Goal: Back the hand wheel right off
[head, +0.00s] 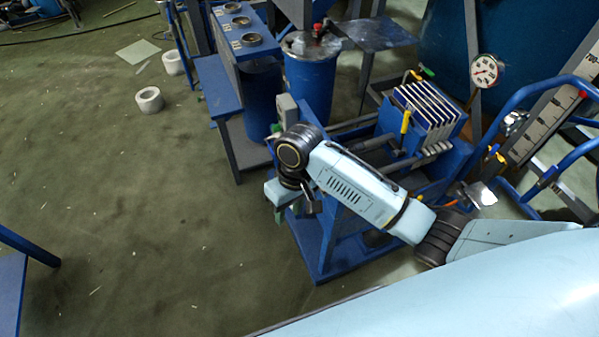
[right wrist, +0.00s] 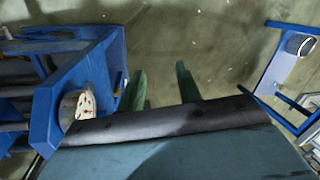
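The plate press, a blue frame with a stack of white-edged plates (head: 425,108), stands right of centre in the head view. My right arm reaches across its near end. My right gripper (head: 296,210) hangs at the frame's left end, partly hidden by my wrist. In the right wrist view its two green fingers (right wrist: 161,88) are spread apart with only floor between them. A round pale metal piece with dark spots (right wrist: 80,106) sits against the blue frame end (right wrist: 100,65), left of the fingers. I cannot tell whether it belongs to the hand wheel; no full wheel shows. My left gripper is out of view.
A blue drum (head: 310,78) and a blue bench with round openings (head: 240,40) stand behind the press. A pressure gauge (head: 485,70) and blue rails are at the right.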

